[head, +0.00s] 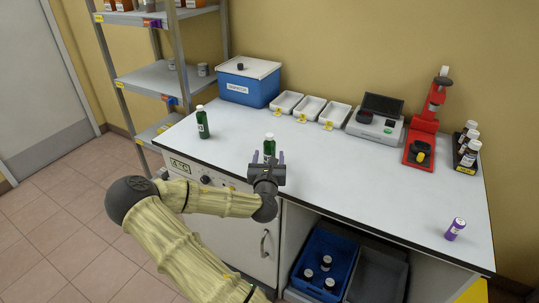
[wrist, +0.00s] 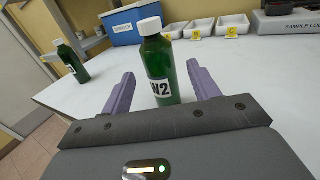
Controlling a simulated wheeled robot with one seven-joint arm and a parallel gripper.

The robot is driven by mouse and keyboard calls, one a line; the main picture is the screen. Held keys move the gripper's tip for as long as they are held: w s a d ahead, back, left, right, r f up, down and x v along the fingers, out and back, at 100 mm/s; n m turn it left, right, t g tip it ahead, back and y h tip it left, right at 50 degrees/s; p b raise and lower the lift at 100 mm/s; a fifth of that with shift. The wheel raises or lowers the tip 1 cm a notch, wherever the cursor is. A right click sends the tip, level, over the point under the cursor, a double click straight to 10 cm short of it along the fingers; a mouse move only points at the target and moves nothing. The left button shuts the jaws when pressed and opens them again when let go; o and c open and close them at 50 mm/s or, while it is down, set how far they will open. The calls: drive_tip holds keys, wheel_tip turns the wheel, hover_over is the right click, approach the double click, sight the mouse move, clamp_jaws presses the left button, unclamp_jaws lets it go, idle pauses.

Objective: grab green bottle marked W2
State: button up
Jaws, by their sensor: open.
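The green bottle marked W2 (wrist: 158,62) has a white cap and stands upright on the white counter. In the wrist view it sits between the two purple fingers of my gripper (wrist: 158,88), with gaps on both sides. My gripper is open. In the head view my gripper (head: 268,160) is at the counter's front edge, and the upper part of the W2 bottle (head: 269,145) shows just beyond it; its lower part is hidden. A second green bottle (head: 203,122) with a white cap stands upright to the left; it also shows in the wrist view (wrist: 72,60), its label unreadable.
A blue lidded box (head: 248,88), white trays (head: 309,108), a grey device (head: 377,122) and a red press (head: 422,140) line the back of the counter. The counter's middle (head: 350,180) is clear.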

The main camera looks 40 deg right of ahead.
sight(269, 152)
drive_tip(key=x, duration=0.4)
drive_tip(key=shift+w+d+r+p, duration=0.1)
drive_tip(key=shift+w+d+p, duration=0.1)
drive_tip(key=shift+p, duration=0.1)
drive_tip(key=shift+c, duration=0.4)
drive_tip(key=c, duration=1.1)
